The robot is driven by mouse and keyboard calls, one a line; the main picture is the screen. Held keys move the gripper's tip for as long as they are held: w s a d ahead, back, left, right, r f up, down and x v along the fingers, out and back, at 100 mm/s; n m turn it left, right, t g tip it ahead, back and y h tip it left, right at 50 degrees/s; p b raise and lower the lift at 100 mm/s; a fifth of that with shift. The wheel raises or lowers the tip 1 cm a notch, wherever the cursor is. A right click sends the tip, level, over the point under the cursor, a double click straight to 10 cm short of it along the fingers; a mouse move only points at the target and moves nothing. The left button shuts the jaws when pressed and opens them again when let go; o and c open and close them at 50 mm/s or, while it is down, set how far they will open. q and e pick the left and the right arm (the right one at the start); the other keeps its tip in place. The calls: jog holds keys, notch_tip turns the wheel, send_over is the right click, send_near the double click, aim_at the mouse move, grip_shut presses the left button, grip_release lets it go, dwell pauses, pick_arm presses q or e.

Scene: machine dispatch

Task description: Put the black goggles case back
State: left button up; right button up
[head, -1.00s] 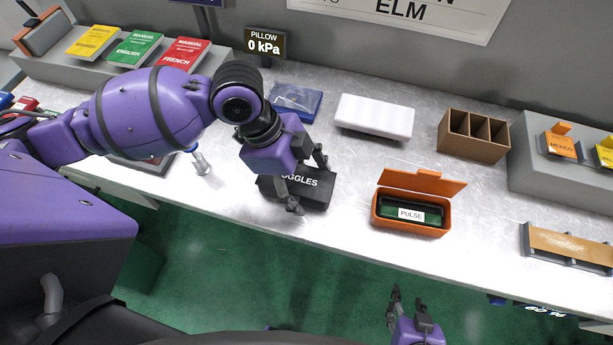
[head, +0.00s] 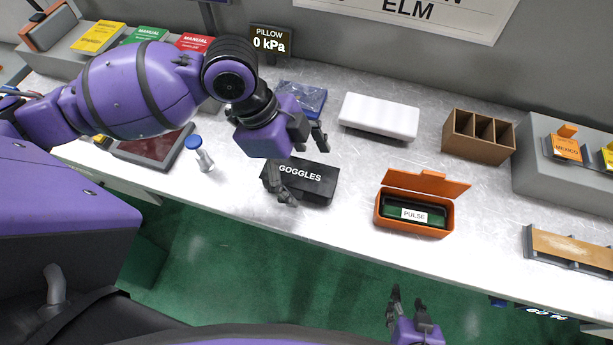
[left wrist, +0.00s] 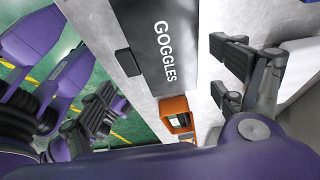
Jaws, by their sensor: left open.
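The black goggles case (head: 318,186), labelled GOGGLES, lies on the grey worktop near its front edge. It also shows in the left wrist view (left wrist: 152,40). My left gripper (head: 298,162) is open at the case's left end. Its fingers are apart, one towards the front side and one towards the back side of the case. In the left wrist view the open fingers (left wrist: 166,92) stand either side of the labelled face; contact cannot be told. My right gripper (head: 408,308) is low in front of the worktop, with its fingers apart and nothing between them.
An open orange case (head: 446,224) with a PULSE label stands to the right. Behind are a white box (head: 379,115), a blue packet (head: 302,98) and a brown divided holder (head: 478,136). A blue-topped bottle (head: 203,158) stands left.

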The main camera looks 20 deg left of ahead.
pick_arm(q)
jog(key=v, duration=0.9)
jog(key=shift+f, duration=0.1)
